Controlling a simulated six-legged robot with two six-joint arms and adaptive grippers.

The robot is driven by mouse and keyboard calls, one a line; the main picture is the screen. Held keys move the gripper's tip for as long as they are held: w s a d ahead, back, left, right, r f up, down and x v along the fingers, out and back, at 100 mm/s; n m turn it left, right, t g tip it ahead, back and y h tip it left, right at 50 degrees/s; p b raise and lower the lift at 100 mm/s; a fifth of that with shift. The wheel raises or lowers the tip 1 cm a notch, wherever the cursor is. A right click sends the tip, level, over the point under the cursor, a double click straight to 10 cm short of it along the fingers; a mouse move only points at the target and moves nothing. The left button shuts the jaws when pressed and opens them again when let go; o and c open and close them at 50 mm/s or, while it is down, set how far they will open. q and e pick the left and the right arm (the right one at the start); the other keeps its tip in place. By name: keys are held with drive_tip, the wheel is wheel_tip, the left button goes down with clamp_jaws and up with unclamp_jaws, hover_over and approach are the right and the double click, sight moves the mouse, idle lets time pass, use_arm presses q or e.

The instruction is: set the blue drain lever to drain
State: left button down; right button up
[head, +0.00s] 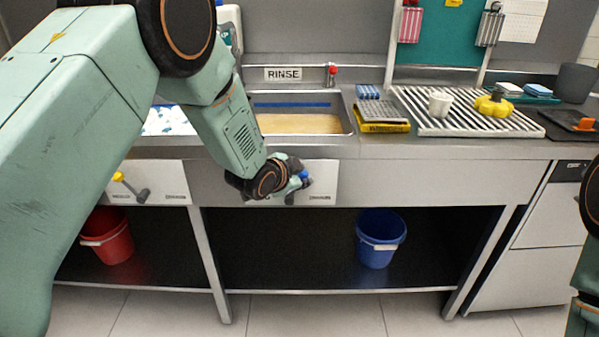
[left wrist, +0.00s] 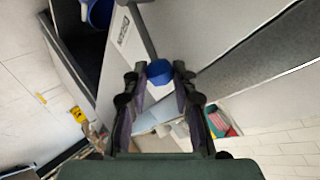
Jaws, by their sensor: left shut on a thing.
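The blue knob of the drain lever (head: 305,175) sits at a white plate on the front panel below the rinse sink. My left gripper (head: 300,181) is at the knob and hides most of the lever. In the left wrist view, the blue knob (left wrist: 160,72) lies between the fingertips of my left gripper (left wrist: 159,80), which is shut on it. A grey lever arm (left wrist: 140,25) runs up from the knob. The plate's lettering (head: 320,196) is too small to read. My right gripper is out of view.
The rinse sink (head: 350,125) holds brownish water. Another lever with a yellow knob (head: 118,176) is on the left plate. A red bucket (head: 108,238) and a blue bucket (head: 378,245) stand on the low shelf. A ribbed drying rack (head: 460,125) lies on the counter at right.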

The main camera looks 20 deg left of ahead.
use_arm(q)
drive_tip(key=shift+w+d+f+m+y, duration=0.15)
drive_tip(key=shift+d+f+m+y, duration=0.1)
drive_tip(key=shift+d+m+y, duration=0.25)
idle(0.3)
drive_tip(key=c, duration=1.3)
unclamp_jaws()
drive_tip(key=shift+c, duration=0.2)
drive_tip(key=v, duration=1.2)
drive_tip(key=shift+r, duration=0.2)
drive_tip(key=shift+w, duration=0.15)
